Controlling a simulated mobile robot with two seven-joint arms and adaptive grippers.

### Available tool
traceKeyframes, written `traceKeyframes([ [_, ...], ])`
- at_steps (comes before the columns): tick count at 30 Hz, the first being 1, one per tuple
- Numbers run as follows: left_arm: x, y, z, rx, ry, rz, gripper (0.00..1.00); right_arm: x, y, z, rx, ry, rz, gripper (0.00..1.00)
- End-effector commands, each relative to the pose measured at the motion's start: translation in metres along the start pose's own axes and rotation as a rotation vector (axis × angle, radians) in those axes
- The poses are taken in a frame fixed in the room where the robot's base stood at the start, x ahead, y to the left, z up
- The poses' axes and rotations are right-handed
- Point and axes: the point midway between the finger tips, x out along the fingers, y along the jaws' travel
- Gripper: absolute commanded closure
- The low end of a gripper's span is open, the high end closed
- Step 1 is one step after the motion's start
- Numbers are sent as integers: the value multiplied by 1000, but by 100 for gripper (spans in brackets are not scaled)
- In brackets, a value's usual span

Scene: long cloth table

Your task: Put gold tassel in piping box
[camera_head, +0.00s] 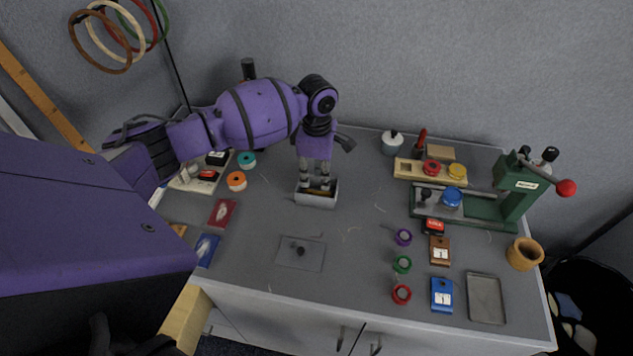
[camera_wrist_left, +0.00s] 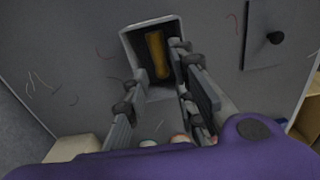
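A small grey open-topped box (camera_head: 316,200) stands at the back middle of the table. A gold tassel (camera_wrist_left: 157,54) lies inside it, and a bit of gold also shows in the head view (camera_head: 319,192). My left gripper (camera_head: 317,182) points down into the box opening. In the left wrist view its fingers (camera_wrist_left: 155,75) are spread apart, one on each side of the tassel, with a visible gap to it. A flat grey lid with a dark knob (camera_head: 300,252) lies in front of the box, and it also shows in the left wrist view (camera_wrist_left: 275,38). My right gripper is not visible.
To the right are a green press (camera_head: 515,190), a wooden spool rack (camera_head: 430,170), several coloured rings, small blue and brown boxes, and a grey tray (camera_head: 486,298). Orange and teal spools (camera_head: 237,181) and red and blue cards (camera_head: 222,212) are at left.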

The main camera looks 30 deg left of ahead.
Motion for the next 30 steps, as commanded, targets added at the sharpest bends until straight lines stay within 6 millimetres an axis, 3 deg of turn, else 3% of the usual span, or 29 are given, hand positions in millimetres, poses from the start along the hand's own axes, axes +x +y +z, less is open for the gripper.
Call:
traceKeyframes([
  [1,-18,3,1,0,-4,11,76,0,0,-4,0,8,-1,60],
  [3,-33,2,0,0,-3,10,76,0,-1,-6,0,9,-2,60],
  [12,-82,1,0,-1,-1,4,76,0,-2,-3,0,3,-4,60],
  [18,-91,0,0,-1,-1,2,76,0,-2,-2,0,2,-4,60],
  [30,-90,1,0,-1,0,2,76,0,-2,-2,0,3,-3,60],
])
